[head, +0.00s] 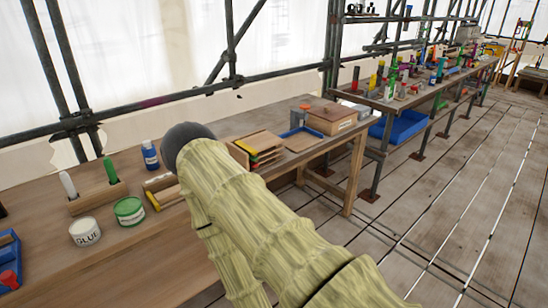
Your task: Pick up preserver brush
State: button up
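I cannot single out the preserver brush by a label or clear bristles. A wooden holder (98,196) on the workbench at the left holds a white upright piece (68,185) and a green one (110,170); whether either is a brush I cannot tell. A yellow stick-like thing (152,201) lies in a low wooden tray partly behind my arm. More coloured strips (262,154) lie in a wooden rack farther right. My sleeved arm crosses the middle of the head view and hides part of the bench. My gripper does not show.
A glue tin (85,232), a green tin (129,211) and a blue bottle (150,155) stand on the workbench (150,262). A wooden box (332,118) is at its far end. Another crowded bench (415,98) stands beyond. The plank floor (440,210) at right is clear.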

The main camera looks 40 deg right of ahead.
aim_at(108, 163)
jog(key=k, duration=0.8)
jog(key=z, duration=0.8)
jog(key=i, duration=0.5)
jog(key=z, duration=0.5)
jog(key=i, duration=0.8)
jog(key=u, duration=0.3)
